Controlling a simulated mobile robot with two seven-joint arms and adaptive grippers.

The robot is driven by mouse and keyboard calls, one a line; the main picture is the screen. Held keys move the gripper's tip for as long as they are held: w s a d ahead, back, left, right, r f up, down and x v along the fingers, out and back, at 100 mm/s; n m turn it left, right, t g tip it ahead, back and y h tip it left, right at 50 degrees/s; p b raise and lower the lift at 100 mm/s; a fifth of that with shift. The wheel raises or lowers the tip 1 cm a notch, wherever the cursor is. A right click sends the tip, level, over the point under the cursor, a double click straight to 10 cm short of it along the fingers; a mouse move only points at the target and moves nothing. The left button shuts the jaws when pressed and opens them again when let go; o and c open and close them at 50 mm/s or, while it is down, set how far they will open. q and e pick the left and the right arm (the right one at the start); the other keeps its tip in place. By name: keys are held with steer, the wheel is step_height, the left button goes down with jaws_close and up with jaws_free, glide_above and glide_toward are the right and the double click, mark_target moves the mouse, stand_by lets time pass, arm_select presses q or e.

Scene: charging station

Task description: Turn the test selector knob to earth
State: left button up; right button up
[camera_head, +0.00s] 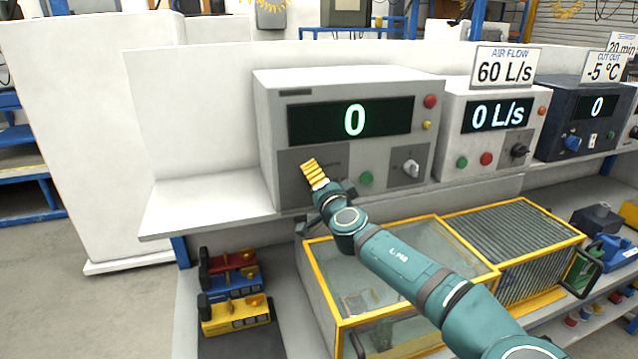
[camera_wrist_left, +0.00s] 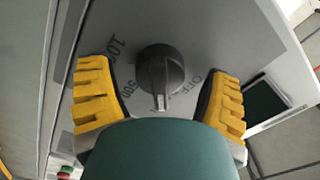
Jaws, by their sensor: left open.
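A dark grey round knob (camera_wrist_left: 161,72) with a pale pointer mark on its lower edge is on a grey panel in the left wrist view. Print reading "500" and a partly hidden larger number is left of it, "OFF" at its lower right. No "earth" label is readable. My left gripper (camera_wrist_left: 158,103) is open, one yellow finger on each side of the knob, with visible gaps. In the head view this gripper (camera_head: 314,174) is at the lower left panel of the white tester (camera_head: 265,130), whose display reads 0. It covers the knob there. My right gripper is out of view.
The tester also has a green button (camera_head: 366,178), a light grey knob (camera_head: 411,168) and a red button (camera_head: 430,101). A yellow-framed clear box (camera_head: 420,219) stands below my arm. Coloured padlock-like devices (camera_head: 235,315) lie at lower left. The white shelf (camera_head: 185,205) is bare left of the tester.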

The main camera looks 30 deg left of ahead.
arm_select(q)
steer(key=v, duration=0.7)
steer(key=shift+s+d, duration=0.15)
steer(key=shift+s, duration=0.05)
stand_by(0.3)
